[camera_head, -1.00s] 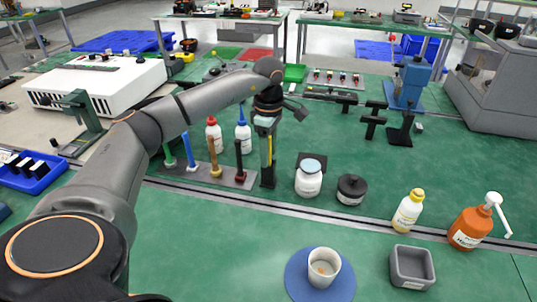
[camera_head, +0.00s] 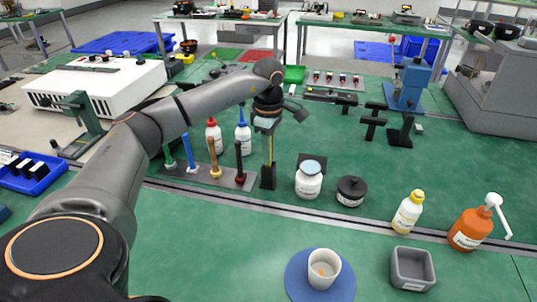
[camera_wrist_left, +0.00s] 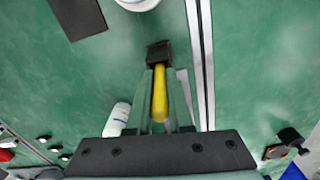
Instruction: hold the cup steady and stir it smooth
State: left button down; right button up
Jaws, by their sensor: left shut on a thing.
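The white cup (camera_head: 323,268) stands upright on a round blue mat (camera_head: 300,290) at the front, with a little orange-brown matter inside. My left gripper (camera_head: 267,138) points down over a small black stand (camera_head: 268,178), behind and left of the cup. It is shut on a slim yellow stick-like tool (camera_wrist_left: 160,92), which shows between its fingers in the left wrist view. The black stand also shows there (camera_wrist_left: 158,55), just beyond the yellow tool. I cannot tell whether the tool's lower end is still inside the stand. My right gripper is not in view.
A rack (camera_head: 200,177) with several coloured upright tools is left of the stand. A white jar (camera_head: 309,180) and black lidded pot (camera_head: 351,190) stand to its right. A yellow-capped bottle (camera_head: 408,212), orange pump bottle (camera_head: 470,228) and grey box (camera_head: 412,268) are at the right.

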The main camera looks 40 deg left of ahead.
pick_arm(q)
notch_tip(320, 180, up, 10)
jog(key=shift+r, duration=0.1)
dwell(0.4)
jog(key=shift+p, duration=0.3)
